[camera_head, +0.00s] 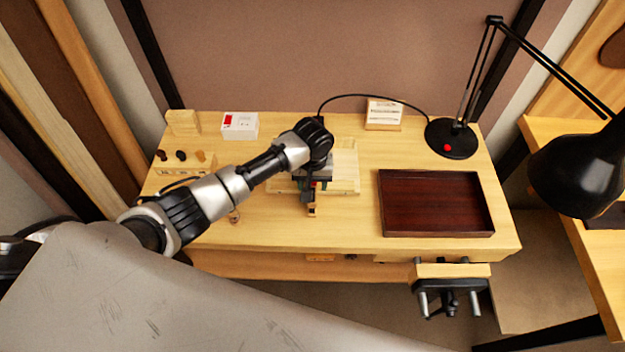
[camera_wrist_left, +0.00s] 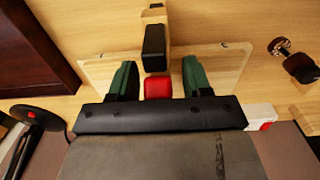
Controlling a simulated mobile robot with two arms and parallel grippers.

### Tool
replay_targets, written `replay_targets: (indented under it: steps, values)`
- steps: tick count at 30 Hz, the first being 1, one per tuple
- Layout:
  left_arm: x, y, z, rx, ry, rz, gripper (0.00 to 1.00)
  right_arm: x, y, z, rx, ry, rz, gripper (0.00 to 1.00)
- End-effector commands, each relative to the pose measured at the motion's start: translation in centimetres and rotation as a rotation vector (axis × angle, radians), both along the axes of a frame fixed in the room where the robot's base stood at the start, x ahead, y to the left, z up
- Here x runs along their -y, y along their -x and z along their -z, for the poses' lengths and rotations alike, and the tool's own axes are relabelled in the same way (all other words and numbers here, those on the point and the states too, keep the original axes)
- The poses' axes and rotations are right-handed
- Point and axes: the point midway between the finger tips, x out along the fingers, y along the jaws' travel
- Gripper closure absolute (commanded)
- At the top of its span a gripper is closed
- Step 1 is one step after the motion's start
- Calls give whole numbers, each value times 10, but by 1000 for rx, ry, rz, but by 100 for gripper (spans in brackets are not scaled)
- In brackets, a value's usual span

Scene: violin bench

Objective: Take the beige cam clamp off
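The beige cam clamp (camera_head: 311,208) shows in the head view as a small beige end at the front edge of a pale wooden board (camera_head: 345,188). In the left wrist view, a beige clamp bar (camera_wrist_left: 152,14) with a black block (camera_wrist_left: 154,48) stands over the board (camera_wrist_left: 225,65). A red piece (camera_wrist_left: 158,88) sits beside the black block. My left gripper (camera_head: 308,187) reaches down over the clamp. Its green-padded fingers (camera_wrist_left: 158,72) are apart, one on each side of the red piece, with gaps visible. My arm hides much of the clamp in the head view. My right gripper is not in view.
A dark red-brown tray (camera_head: 437,234) lies to the right. A black lamp (camera_head: 453,140) stands behind it. A white box (camera_head: 240,126), a card stand (camera_head: 383,114) and a peg rack (camera_head: 183,162) are at the back and left. A vise (camera_head: 452,290) juts from the front edge.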

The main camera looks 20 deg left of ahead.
Motion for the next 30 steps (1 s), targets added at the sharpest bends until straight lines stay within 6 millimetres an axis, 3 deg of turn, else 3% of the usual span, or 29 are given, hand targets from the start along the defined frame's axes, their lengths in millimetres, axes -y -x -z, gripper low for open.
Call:
replay_targets:
  steps: [1, 9, 10, 20, 30]
  values:
    - [0, 0, 0, 0, 0, 0, 57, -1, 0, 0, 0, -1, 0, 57]
    - [0, 0, 0, 0, 0, 0, 99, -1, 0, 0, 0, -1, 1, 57]
    - [0, 0, 0, 0, 0, 0, 100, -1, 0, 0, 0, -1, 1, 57]
    - [0, -2, -3, -56, 15, -2, 100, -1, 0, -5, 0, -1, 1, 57]
    - [-1, -8, -8, -294, 86, -3, 100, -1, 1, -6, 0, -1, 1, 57]
